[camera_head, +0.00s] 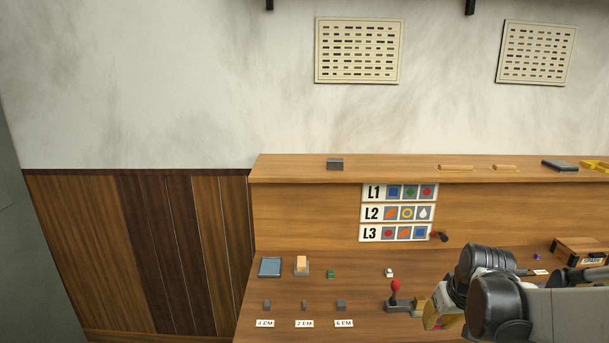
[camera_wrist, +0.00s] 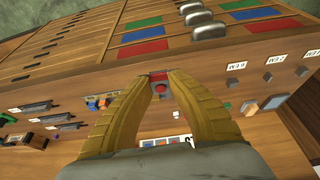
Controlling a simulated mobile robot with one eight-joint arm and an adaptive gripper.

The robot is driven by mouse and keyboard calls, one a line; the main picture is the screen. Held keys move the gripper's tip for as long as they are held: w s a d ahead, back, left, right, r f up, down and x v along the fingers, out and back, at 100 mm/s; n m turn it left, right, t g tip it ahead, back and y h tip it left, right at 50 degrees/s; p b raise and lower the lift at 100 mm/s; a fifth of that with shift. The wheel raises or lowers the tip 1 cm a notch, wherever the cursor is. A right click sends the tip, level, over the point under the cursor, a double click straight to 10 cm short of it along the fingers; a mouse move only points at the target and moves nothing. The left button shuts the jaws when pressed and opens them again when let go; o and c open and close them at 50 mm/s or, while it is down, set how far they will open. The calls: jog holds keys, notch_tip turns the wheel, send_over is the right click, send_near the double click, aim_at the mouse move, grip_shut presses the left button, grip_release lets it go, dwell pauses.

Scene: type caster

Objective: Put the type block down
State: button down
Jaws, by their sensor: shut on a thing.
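My gripper (camera_wrist: 161,78) has yellow-brown fingers that come together at their tips in the wrist view. A small block with red on it (camera_wrist: 158,75) sits between the tips, and the gripper is shut on it. Most of the block is hidden by the fingers, so its face cannot be read. In the head view my gripper (camera_head: 434,318) is at the lower right, over the bench and just right of the red-knobbed lever (camera_head: 395,290). I cannot tell whether the block touches anything below.
The bench holds a blue-grey tray (camera_head: 270,267), an orange block on a stand (camera_head: 301,264), and small grey blocks behind labels (camera_head: 304,324). A chart (camera_head: 396,213) with rows L1 to L3 hangs behind. A box (camera_head: 580,250) stands at right.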

jog(key=s+a+f+b, duration=0.1)
jog(key=s+a+f, duration=0.3)
jog(key=a+f, duration=0.5)
jog(key=shift+s+a+f, duration=0.35)
jog(key=shift+s+a, duration=0.05)
jog(key=shift+a, duration=0.85)
